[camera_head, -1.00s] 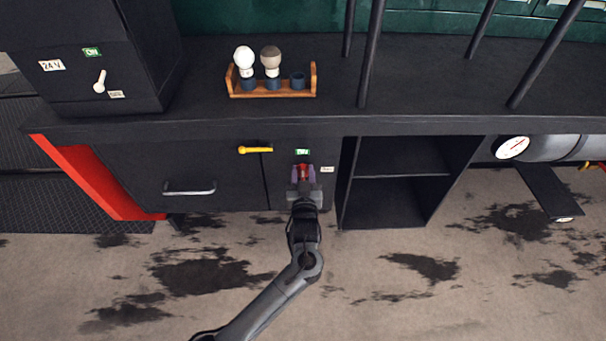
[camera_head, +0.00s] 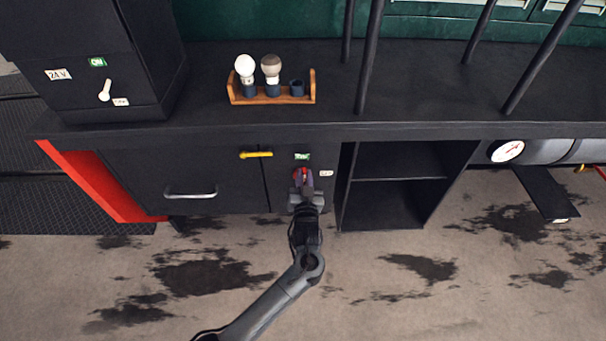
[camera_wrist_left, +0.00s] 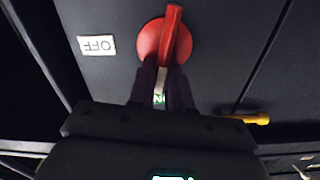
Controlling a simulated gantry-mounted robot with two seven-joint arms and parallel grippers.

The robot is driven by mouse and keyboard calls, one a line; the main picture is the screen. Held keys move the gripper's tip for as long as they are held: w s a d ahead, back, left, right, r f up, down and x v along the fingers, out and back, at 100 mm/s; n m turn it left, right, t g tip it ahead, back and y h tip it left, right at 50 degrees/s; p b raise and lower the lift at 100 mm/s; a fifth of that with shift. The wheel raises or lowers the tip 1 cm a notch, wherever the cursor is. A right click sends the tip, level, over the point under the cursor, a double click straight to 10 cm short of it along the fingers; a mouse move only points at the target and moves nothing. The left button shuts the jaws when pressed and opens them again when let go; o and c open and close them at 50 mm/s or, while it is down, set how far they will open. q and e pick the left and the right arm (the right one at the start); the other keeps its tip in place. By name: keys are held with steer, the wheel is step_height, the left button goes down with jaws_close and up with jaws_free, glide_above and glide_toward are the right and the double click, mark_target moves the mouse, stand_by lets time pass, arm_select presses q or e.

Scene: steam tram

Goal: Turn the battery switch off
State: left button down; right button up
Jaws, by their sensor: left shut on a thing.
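The red battery switch (camera_head: 302,173) is on the dark cabinet front, below a green ON label (camera_head: 302,156) and left of a white OFF label (camera_head: 326,173). In the left wrist view the red switch (camera_wrist_left: 167,38) is a round knob with a raised bar handle, nearly in line with my fingers. The OFF label (camera_wrist_left: 97,45) appears upside down there, and the green ON label (camera_wrist_left: 159,100) shows between the fingers. My left gripper (camera_head: 303,182) is shut on the handle; its fingers (camera_wrist_left: 163,78) hide the handle's near end. My right gripper is out of view.
Open shelves (camera_head: 400,180) are to the right. A wooden bulb rack (camera_head: 272,98) stands on the counter. A white lever (camera_head: 105,90) is on the 24 V box.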

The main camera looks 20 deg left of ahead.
arm_select(q)
steer(key=shift+d+r+m+p, duration=0.2)
steer(key=shift+m+p, duration=0.65)
steer(key=shift+m, duration=0.05)
steer(key=shift+w+d+f+m+p, duration=0.2)
steer(key=shift+f+m+p, duration=0.4)
steer(key=shift+m, duration=1.75)
steer(key=shift+w+d+f+m+p, duration=0.1)
steer(key=shift+d+f+m+p, duration=0.45)
steer(key=shift+m, duration=1.85)
steer(key=shift+w+d+f+m+p, duration=0.1)
steer(key=shift+f+m+p, duration=0.45)
steer(key=shift+m, duration=1.8)
steer(key=shift+r, duration=0.2)
steer(key=c, duration=1.1)
jaws_free()
steer(key=shift+c, duration=0.2)
steer(key=shift+s+r+p, duration=0.1)
steer(key=shift+p, duration=0.25)
